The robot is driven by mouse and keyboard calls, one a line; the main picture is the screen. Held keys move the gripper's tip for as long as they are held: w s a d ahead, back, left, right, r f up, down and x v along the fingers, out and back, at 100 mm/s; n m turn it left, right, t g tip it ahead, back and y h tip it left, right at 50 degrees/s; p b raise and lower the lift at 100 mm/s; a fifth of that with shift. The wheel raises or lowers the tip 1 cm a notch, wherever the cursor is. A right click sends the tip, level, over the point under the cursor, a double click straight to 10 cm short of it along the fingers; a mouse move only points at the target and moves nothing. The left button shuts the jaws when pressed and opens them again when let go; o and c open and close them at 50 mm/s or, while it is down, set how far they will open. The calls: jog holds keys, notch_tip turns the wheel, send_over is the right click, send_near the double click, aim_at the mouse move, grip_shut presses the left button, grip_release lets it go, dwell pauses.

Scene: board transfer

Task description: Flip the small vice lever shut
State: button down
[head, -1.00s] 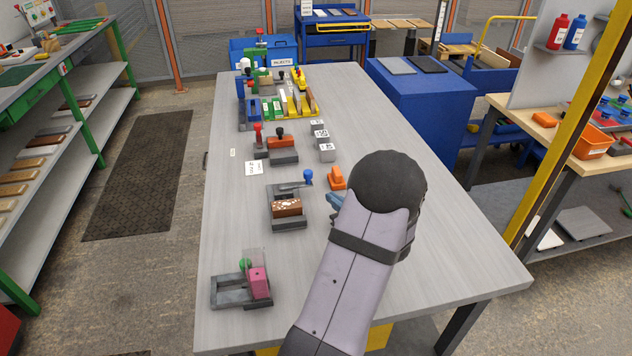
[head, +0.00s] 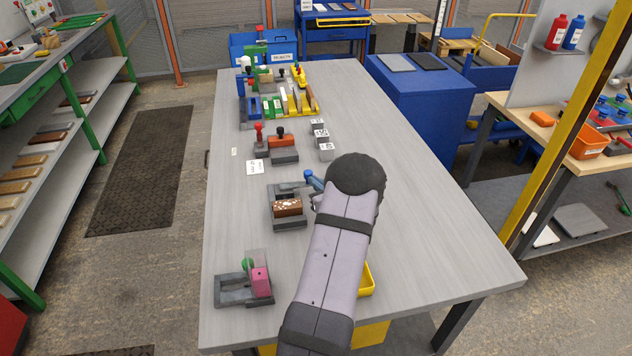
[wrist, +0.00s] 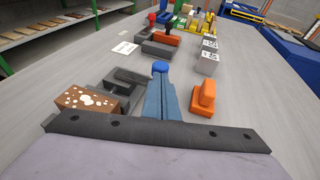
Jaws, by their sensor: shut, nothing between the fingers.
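The small vice (head: 289,222) is dark grey and stands left of my arm in the head view. It holds a brown block with white spots (head: 288,207), also seen at the left of the wrist view (wrist: 86,99). My arm hides part of the fingers in the head view.
An orange block-like object (wrist: 204,97) stands close right of my fingers. A vice with a pink block (head: 260,282) is at the near left. Several clamps stand at the far end, with label blocks (head: 321,134) nearer. The table's right side is clear.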

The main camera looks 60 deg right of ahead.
jog(key=shift+d, duration=0.1)
dwell(0.3)
jog(key=shift+w+d+f+n+t+y+b, duration=0.15)
jog(key=shift+d+n+t+y+b, duration=0.35)
jog(key=shift+d+n+y+b, duration=0.3)
jog(key=shift+w+d+n+y+b, duration=0.35)
jog(key=shift+n+y+b, duration=0.25)
jog(key=shift+y+b, duration=0.15)
jog(key=shift+w+d+t+b, duration=0.15)
jog(key=shift+d+t+b, duration=0.1)
jog(key=shift+t+b, duration=0.05)
jog(key=shift+w+d+f+b, duration=0.1)
jog(key=shift+w+d+b, duration=0.4)
jog(key=shift+b, duration=0.25)
jog(key=w+d+b, duration=0.2)
jog(key=w, duration=0.1)
jog(key=w+d+b, duration=0.1)
jog(key=w, duration=0.1)
jog(key=shift+b, duration=0.35)
jog(key=shift+w+d+r, duration=0.15)
jog(key=shift+w+r, duration=0.1)
jog(key=shift+w, duration=0.1)
jog(key=shift+s, duration=0.1)
